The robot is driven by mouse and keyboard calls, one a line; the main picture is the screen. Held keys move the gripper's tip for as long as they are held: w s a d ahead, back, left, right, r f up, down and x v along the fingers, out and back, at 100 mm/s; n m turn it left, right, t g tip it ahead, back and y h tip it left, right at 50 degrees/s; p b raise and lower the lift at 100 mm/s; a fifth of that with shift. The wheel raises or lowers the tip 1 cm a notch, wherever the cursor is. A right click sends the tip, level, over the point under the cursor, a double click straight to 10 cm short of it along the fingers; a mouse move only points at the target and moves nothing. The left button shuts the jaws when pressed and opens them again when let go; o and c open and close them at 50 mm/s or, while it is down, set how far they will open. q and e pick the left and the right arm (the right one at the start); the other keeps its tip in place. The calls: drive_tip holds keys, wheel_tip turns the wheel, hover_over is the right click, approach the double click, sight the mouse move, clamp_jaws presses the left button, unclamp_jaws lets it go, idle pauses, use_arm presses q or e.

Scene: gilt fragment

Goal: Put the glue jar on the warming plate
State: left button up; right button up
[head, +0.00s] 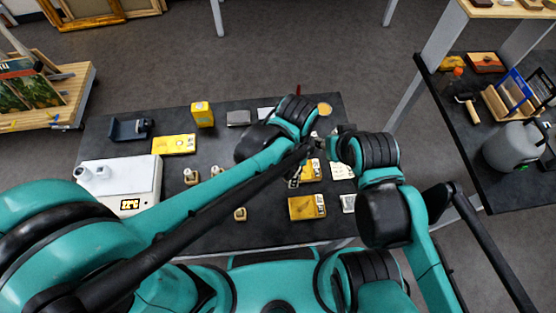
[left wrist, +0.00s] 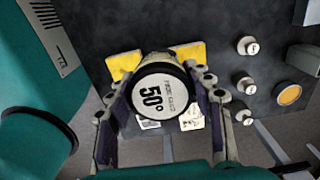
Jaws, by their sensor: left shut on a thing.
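My left gripper (left wrist: 165,100) is shut on the glue jar (left wrist: 152,98), a round jar with a black rim and a white top marked "50°". The jar sits between the two fingers. In the head view the left gripper (head: 297,176) is over the right part of the dark table, and the jar is mostly hidden by my arms. The white warming plate (head: 147,178) stands at the table's left end with a lit display, well left of the gripper. My right gripper (head: 338,140) is close beside the left arm; its fingers are too small to read.
Small white-topped pieces stand on the warming plate's left part (head: 83,173). A yellow box (head: 203,114), a flat yellow pack (head: 174,144), a dark holder (head: 130,130) and several small bottles (head: 190,176) occupy the table. A yellow block (head: 307,207) lies at the front right.

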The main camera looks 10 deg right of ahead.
use_arm(q)
drive_tip(key=shift+s+d+r, duration=0.2)
drive_tip(key=shift+s+d, duration=0.05)
drive_tip(key=shift+s, duration=0.05)
